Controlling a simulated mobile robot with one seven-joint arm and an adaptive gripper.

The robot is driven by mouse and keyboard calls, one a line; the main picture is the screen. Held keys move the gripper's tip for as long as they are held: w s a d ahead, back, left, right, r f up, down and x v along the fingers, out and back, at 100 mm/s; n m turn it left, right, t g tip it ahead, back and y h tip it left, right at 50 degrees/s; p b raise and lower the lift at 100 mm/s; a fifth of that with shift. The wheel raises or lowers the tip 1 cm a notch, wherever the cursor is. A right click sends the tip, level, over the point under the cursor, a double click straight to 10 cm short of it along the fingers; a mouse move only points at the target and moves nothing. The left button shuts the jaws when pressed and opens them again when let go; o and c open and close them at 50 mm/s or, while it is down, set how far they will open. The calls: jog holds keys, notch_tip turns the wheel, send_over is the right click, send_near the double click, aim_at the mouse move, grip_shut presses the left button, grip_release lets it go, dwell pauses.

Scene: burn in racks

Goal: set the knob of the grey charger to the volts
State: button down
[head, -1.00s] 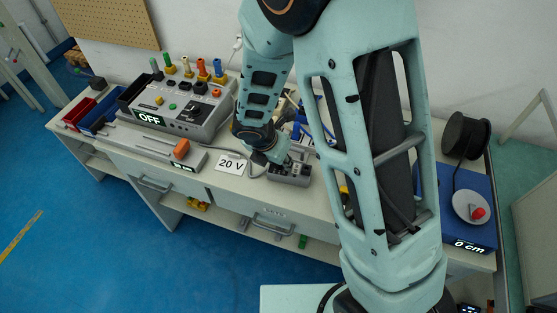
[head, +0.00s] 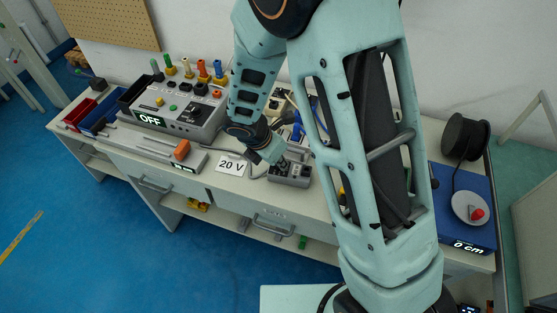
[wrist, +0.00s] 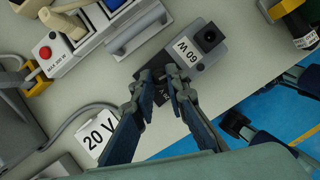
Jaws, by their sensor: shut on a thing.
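The grey charger (head: 290,176) sits near the front edge of the bench, just right of the card reading 20 V (head: 231,165). The 20 V card also shows in the wrist view (wrist: 99,137).
A grey power unit (head: 185,108) with a display reading OFF stands to the left. A blue device (head: 466,215) showing 0 cm and a black spool (head: 464,136) are at the right.

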jog(key=m+g, duration=0.1)
jog(key=m, duration=0.1)
jog(key=m+h, duration=0.1)
jog(key=m, duration=0.2)
jog(key=shift+w+a+m+g, duration=0.1)
jog(key=shift+w+m+g, duration=0.1)
jog(key=shift+m+g, duration=0.15)
jog(key=m+g, duration=0.1)
jog(key=m, duration=0.1)
jog(key=m+g, duration=0.1)
jog(key=m, duration=0.2)
jog(key=shift+w+h, duration=0.15)
jog(key=shift+h, duration=0.15)
jog(key=m+g, duration=0.1)
jog(key=m, duration=0.1)
jog(key=m+g, duration=0.1)
jog(key=m, duration=0.2)
jog(key=shift+w+m+y+b, duration=0.15)
jog(key=shift+m+y+b, duration=0.2)
jog(key=shift+y+b, duration=0.05)
jog(key=m+g, duration=0.1)
jog(key=m, duration=0.1)
jog(key=m+y, duration=0.1)
jog(key=m, duration=0.2)
jog(key=shift+w+d+g, duration=0.1)
jog(key=shift+d+g, duration=0.1)
jog(key=shift+g, duration=0.15)
jog(key=shift+m, duration=0.3)
jog(key=c, duration=1.9)
grip_release()
